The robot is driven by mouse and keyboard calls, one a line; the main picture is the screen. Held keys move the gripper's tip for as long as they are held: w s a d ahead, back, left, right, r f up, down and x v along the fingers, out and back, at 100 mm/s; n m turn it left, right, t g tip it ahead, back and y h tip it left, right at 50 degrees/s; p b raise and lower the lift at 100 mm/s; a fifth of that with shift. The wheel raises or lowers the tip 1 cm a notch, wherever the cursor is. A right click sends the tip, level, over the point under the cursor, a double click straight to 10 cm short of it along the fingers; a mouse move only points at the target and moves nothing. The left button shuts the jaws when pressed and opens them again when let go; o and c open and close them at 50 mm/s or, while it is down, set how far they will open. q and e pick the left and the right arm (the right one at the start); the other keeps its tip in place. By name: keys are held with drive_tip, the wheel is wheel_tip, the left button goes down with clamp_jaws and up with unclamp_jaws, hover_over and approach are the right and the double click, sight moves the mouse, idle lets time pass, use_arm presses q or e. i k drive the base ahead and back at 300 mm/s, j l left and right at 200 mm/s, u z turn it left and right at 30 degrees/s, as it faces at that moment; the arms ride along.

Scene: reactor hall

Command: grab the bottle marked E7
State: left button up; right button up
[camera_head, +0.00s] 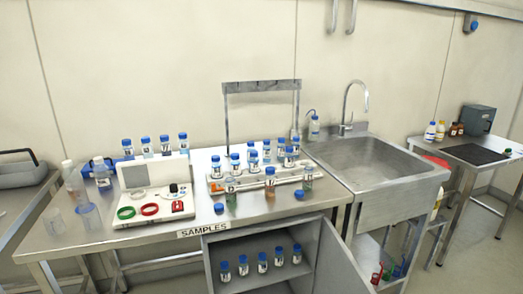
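Many small bottles with blue caps and white labels are in view; the labels are too small to read, so I cannot tell which is marked E7. Several stand in a row at the back left of the steel table, such as one bottle (165,145). Several more stand in and around a white rack (292,178) right of centre, including a green-filled bottle (231,197) and an orange-filled bottle (270,183) at its front. Several stand inside the open cabinet below, such as one bottle (262,263). Neither of my grippers is in view.
A white instrument panel (137,175) with coloured rings stands on the table (120,238). Beakers (90,217) stand at its left. The cabinet door (340,262) hangs open. A steel sink (365,160) adjoins the table, and a side table (470,153) stands at far right.

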sight(270, 180)
drive_tip(key=k+l+u, duration=0.1)
drive_tip(key=l, duration=0.45)
drive_tip(key=k+l+u, duration=0.1)
drive_tip(key=l, duration=0.4)
drive_tip(key=i+l+u, duration=0.1)
drive_tip(key=l+u, duration=0.2)
drive_tip(key=l, duration=0.6)
drive_tip(key=l+u, duration=0.3)
drive_tip(key=l, duration=0.6)
drive_tip(key=i+l+u, duration=0.25)
drive_tip(key=i+l, duration=0.35)
drive_tip(key=l, duration=0.05)
